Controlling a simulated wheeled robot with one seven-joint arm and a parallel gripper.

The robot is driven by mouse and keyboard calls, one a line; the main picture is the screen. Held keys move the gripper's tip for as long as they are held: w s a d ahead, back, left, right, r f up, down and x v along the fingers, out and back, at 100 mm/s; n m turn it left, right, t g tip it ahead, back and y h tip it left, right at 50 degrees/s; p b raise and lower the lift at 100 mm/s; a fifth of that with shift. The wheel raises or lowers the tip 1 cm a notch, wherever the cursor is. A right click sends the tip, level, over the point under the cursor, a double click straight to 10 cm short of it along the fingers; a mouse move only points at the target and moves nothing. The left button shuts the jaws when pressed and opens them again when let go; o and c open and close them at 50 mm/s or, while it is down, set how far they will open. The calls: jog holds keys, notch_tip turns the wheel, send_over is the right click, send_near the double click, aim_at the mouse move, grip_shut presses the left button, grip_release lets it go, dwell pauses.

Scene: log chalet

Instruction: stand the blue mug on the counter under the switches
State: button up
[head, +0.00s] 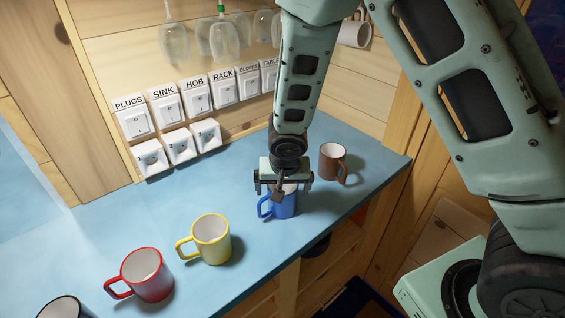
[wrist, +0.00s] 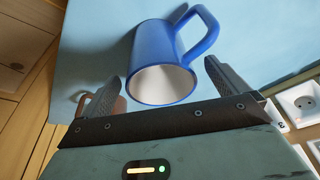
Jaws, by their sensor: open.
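The blue mug (head: 283,205) stands upright on the blue counter (head: 245,275), near its front edge, with its handle to the left in the head view. My gripper (head: 285,186) is right above it, pointing down, and partly hides its rim. In the wrist view the blue mug (wrist: 163,60) shows with its white inside, its mouth between the two open fingers of my gripper (wrist: 165,85). The fingers do not appear closed on it. The labelled switches (head: 197,97) are on the wooden wall at the back of the counter.
A brown mug (head: 333,163) stands close to the right of the blue mug. A yellow mug (head: 211,240), a red mug (head: 148,275) and a dark-rimmed mug (head: 62,308) stand to the left. Glasses (head: 222,38) hang above the switches. The counter below the switches is clear.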

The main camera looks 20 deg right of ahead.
jog(key=v, duration=1.5)
jog(key=s+a+n+g+b, duration=0.1)
jog(key=s+n, duration=0.4)
jog(key=s, duration=0.6)
jog(key=s+a+n+g+y+b, duration=0.1)
jog(key=s+a+n, duration=0.3)
jog(key=s, duration=0.7)
jog(key=n+g, duration=0.1)
jog(key=n, duration=0.1)
jog(key=shift+n, duration=0.3)
jog(key=shift+a, duration=0.25)
